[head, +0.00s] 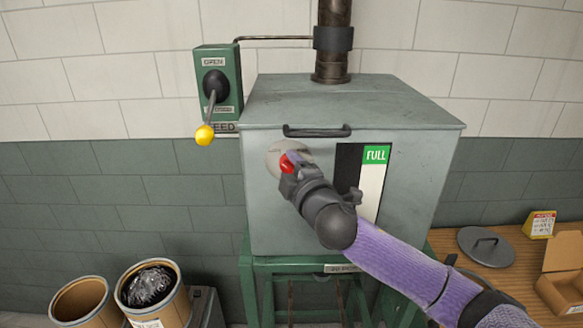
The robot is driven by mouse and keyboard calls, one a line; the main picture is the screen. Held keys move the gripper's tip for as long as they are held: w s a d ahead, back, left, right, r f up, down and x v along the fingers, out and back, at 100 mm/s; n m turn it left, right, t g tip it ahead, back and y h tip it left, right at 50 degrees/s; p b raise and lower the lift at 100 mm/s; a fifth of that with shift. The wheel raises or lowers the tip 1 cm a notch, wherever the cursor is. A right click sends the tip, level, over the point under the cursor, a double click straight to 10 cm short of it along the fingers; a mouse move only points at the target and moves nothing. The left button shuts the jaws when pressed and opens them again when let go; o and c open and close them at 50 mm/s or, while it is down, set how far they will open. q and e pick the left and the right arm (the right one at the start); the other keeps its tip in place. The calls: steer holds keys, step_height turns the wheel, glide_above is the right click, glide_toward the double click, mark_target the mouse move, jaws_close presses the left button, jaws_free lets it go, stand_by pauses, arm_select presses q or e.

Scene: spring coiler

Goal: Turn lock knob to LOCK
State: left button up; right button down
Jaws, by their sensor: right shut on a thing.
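The red lock knob (287,163) sits on a pale round plate (274,157) on the front of a grey-green metal box. My right gripper (290,168) is at the knob, shut on it. The gripper and wrist hide much of the knob and the right part of the plate. I cannot read the markings on the plate, so the knob's setting cannot be told. My left gripper is not in view.
The box (410,210) has a black lid handle (317,131) and a green FULL sign (376,154). A green lever unit (217,75) with a yellow-tipped lever hangs at left. Drums (84,303) stand lower left. A wooden table (500,285) holds a round lid (487,247) and a cardboard box (563,275).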

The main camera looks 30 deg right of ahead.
stand_by(0.5)
steer(key=shift+c, duration=0.7)
jaws_free()
steer(key=s+a+b, duration=0.1)
steer(key=s+b, duration=0.2)
steer(key=s, duration=0.6)
steer(key=shift+s+a+b, duration=0.35)
steer(key=shift+s, duration=0.05)
steer(key=shift+f, duration=0.1)
